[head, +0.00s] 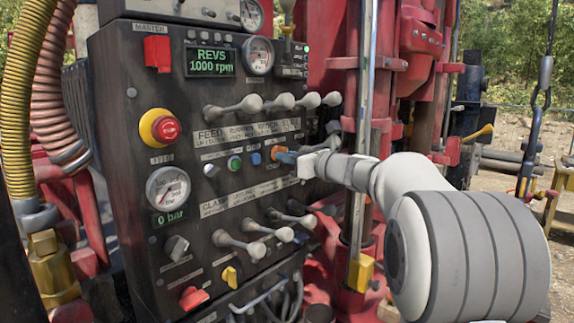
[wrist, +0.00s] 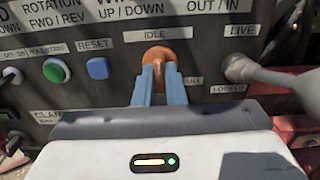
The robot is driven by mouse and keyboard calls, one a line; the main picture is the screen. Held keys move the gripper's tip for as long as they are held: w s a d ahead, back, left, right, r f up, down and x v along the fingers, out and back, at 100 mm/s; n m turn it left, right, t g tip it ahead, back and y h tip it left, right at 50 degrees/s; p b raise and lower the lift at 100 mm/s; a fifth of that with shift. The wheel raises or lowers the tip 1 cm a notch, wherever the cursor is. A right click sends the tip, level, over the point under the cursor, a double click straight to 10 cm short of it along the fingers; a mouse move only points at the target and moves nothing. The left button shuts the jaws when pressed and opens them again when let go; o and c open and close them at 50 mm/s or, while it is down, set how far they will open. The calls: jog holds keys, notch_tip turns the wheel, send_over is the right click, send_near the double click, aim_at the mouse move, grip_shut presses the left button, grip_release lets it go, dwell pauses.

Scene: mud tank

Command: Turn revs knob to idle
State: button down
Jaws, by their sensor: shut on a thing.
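The orange revs knob (wrist: 158,54) is on the dark control panel, below an IDLE label (wrist: 165,35) and up-left of a partly hidden label ending in "ULL" (wrist: 193,81). My gripper (wrist: 159,70) has its two blue fingers on either side of the knob and is shut on it. The fingers hide the knob's lower part, and I cannot tell exactly where it points. In the head view the knob (head: 277,150) is small and my gripper (head: 287,157) reaches it from the right. The panel display (head: 211,61) reads REVS 1000 rpm.
A blue RESET button (wrist: 97,68) and a green button (wrist: 56,70) are left of the knob. A lever (wrist: 240,68) beside LIVE and LOCKED labels is close on the right. Levers (head: 247,104) stick out above, and more (head: 240,245) below. A red emergency button (head: 160,127) is further left.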

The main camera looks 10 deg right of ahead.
jog(key=c, duration=1.5)
grip_release()
jog(key=shift+s, duration=0.15)
jog(key=b+v, duration=0.1)
jog(key=v, duration=0.6)
jog(key=shift+s+d+b, duration=0.25)
jog(key=shift+b, duration=0.1)
jog(key=shift+f, duration=0.1)
